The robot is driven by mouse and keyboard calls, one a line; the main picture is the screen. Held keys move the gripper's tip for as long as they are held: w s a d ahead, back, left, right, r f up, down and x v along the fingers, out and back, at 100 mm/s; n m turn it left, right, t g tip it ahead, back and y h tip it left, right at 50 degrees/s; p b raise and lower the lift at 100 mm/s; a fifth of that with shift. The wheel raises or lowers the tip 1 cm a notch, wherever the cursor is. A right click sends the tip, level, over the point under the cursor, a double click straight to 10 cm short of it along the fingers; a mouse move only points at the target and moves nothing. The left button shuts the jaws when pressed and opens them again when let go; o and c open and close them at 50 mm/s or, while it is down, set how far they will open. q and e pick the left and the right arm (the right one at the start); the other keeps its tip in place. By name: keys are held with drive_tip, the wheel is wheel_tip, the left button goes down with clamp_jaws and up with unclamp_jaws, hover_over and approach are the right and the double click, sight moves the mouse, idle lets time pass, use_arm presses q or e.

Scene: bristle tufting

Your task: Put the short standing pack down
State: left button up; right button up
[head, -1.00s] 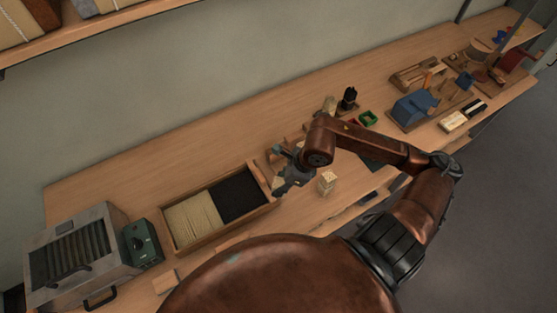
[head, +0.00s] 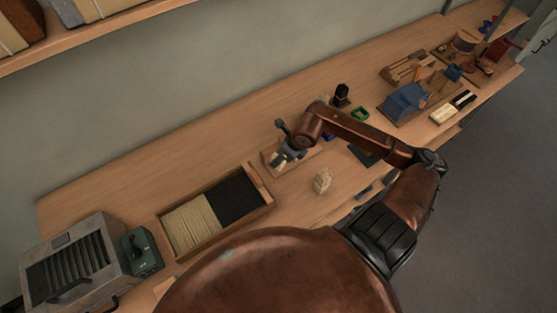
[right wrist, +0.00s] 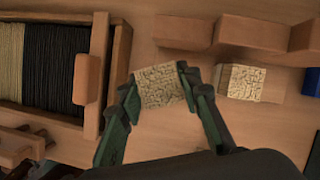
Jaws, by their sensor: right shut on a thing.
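My right gripper (right wrist: 158,88) is shut on a small pale pack (right wrist: 157,86) with a fine speckled face. In the right wrist view the pack sits squarely between the two dark green fingers. I cannot tell how high it is above the bench. A second pale pack (right wrist: 238,82) stands to the right of it, just below a row of wooden blocks (right wrist: 240,34). In the head view a pale pack (head: 322,181) stands on the bench, apart from my arm. My left gripper is not in view.
A wooden tray (head: 182,250) of tan and black bristles lies left of my gripper. A grey metal box (head: 72,262) and a green unit (head: 141,252) stand farther left. A blue device (head: 404,102) stands to the right. The bench behind the tray is clear.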

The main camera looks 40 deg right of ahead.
drive_tip(key=f, duration=0.1)
drive_tip(key=w+d+f, duration=0.1)
drive_tip(key=w+f, duration=0.1)
drive_tip(key=shift+w+d+f, duration=0.1)
drive_tip(key=shift+d+f, duration=0.15)
drive_tip(key=shift+d, duration=0.15)
drive_tip(key=shift+f, duration=1.4)
drive_tip(key=shift+f, duration=0.1)
drive_tip(key=o, duration=0.9)
drive_tip(key=shift+c, duration=0.2)
drive_tip(key=v, duration=1.2)
